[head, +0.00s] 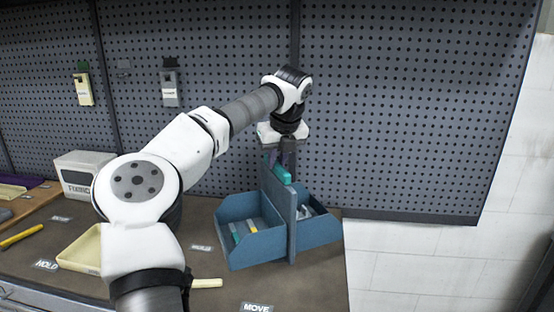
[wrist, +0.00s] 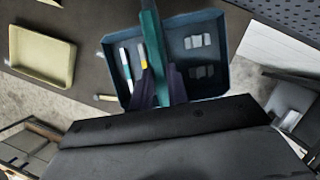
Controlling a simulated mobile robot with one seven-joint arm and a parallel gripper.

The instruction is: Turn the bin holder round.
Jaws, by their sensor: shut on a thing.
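The bin holder (head: 258,251) is a blue two-bin caddy with an upright middle panel and a teal handle (head: 279,174) on top. It stands upright near the right end of the bench. Its left bin holds a few small sticks, and its right bin holds pale pieces. My gripper (head: 283,160) points down from above and is shut on the teal handle. In the wrist view, the dark fingers (wrist: 160,90) sit either side of the handle, over the blue bins (wrist: 226,62). The underside of the holder is hidden.
A pale yellow tray (head: 80,247) lies to the left, partly behind my arm. A white box (head: 80,172) stands at the back left. Bench labels include HOLD (head: 46,265) and MOVE (head: 257,307). The pegboard (head: 400,120) rises close behind. The bench ends just right of the holder.

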